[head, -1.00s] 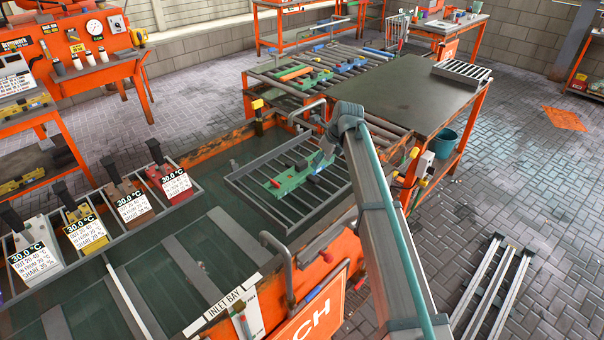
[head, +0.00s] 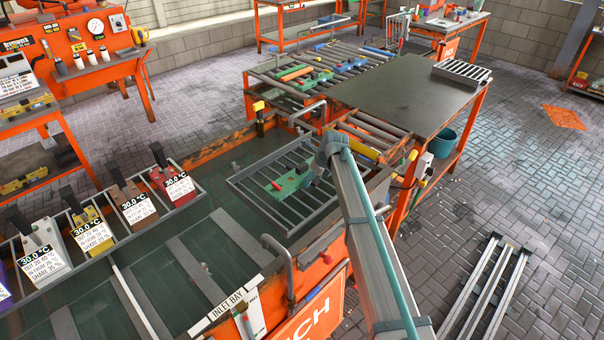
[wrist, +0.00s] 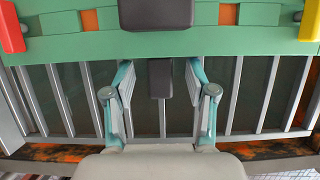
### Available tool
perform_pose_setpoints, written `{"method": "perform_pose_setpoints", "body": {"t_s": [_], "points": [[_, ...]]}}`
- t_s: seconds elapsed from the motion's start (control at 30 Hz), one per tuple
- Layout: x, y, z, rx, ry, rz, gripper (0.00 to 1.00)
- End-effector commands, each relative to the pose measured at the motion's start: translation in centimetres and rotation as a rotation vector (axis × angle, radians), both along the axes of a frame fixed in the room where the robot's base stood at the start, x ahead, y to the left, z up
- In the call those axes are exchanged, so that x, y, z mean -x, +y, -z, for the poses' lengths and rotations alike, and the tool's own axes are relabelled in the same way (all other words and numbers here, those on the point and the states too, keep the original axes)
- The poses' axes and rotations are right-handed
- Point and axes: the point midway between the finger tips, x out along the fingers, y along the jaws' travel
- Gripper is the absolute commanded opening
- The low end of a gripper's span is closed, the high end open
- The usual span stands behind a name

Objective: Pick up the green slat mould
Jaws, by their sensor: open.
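The green slat mould (head: 288,185) lies on a barred metal rack (head: 243,199) in the bench, partly hidden by my arm in the head view. In the wrist view the green mould (wrist: 75,45) spans the top of the picture, with dark grey blocks (wrist: 156,13) at its middle and red and yellow pieces at its ends. My gripper (wrist: 160,77) is open, its two fingers apart and pointing toward the mould's near edge. A smaller dark block (wrist: 160,80) shows between the fingers, and I see no finger contact with it.
Tagged moulds, including a red one (head: 178,187) and a yellow one (head: 92,230), stand in a rack at left. A roller conveyor (head: 310,75) with coloured pieces and a dark-topped table (head: 400,90) are behind. Bent rails (head: 279,256) stand at the bench's near edge.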

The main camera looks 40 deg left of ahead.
Motion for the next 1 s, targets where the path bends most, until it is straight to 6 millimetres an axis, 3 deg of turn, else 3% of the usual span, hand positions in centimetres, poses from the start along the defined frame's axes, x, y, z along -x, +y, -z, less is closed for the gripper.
{"method": "perform_pose_setpoints", "body": {"t_s": [0.27, 0.6, 1.0], "points": [[0.0, 0.14, 0.37, -0.001, 0.0, 0.0, 0.55], [0.0, 0.13, 0.36, 0.0, 0.0, 0.0, 0.0], [-0.02, 0.21, 0.14, -0.004, -0.001, 0.0, 0.0]]}}
